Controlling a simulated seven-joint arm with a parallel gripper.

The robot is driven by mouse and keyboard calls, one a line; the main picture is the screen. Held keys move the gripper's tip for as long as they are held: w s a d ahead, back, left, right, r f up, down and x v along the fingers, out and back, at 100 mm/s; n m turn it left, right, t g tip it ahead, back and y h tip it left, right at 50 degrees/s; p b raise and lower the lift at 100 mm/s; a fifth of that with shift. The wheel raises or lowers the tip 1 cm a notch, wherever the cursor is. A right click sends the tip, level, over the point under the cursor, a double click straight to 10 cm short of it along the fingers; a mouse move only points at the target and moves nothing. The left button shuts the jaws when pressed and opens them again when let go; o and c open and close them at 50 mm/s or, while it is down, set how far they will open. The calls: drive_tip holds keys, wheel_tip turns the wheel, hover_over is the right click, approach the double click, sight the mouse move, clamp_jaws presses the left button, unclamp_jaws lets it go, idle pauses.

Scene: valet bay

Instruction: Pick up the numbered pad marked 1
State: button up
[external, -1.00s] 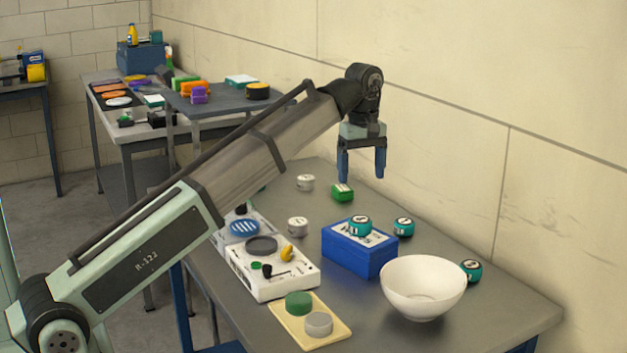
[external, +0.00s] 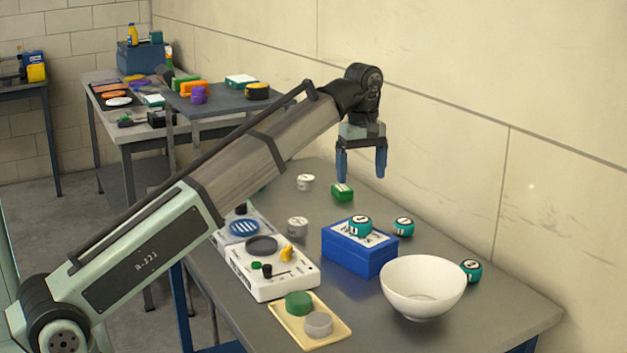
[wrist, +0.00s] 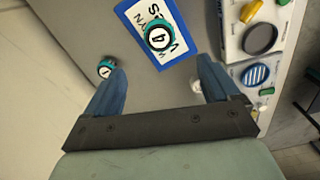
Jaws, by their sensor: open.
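A teal round pad (wrist: 106,68) by the left finger in the wrist view has a white top with a mark that looks like 1. It appears to be the pad beside the blue box near the wall (external: 403,227). Another teal pad (external: 360,226) sits on the blue box; its top reads like 4 in the wrist view (wrist: 159,36). A third teal pad (external: 471,271) is partly behind the white bowl, its number unclear. My gripper (external: 363,177) is open and empty, high above the table; its fingers also show in the wrist view (wrist: 161,68).
The blue box (external: 345,260) and white bowl (external: 423,287) stand near the teal pads. A green block (external: 342,192) and two grey cylinders (external: 305,182) (external: 297,227) lie further back. A white control panel (external: 270,284) and cream tray (external: 330,335) are left. The wall borders the table.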

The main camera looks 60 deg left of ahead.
drive_tip(key=w+a+f+g, duration=0.1)
drive_tip(key=w+a+f, duration=0.2)
drive_tip(key=w+f, duration=0.3)
drive_tip(key=n+t, duration=0.1)
drive_tip(key=n, duration=0.3)
hover_over(404, 221)
drive_tip(key=shift+n, duration=0.3)
drive_tip(key=f, duration=0.7)
drive_tip(key=shift+s+f, duration=0.3)
drive_tip(key=shift+f, duration=0.1)
drive_tip(key=shift+w+f, duration=0.2)
drive_tip(key=shift+f, duration=1.4)
drive_tip(key=shift+w+f, duration=0.15)
drive_tip(key=shift+f, duration=1.4)
drive_tip(key=c, duration=1.1)
drive_tip(key=shift+r, duration=0.1)
drive_tip(key=shift+c, duration=0.2)
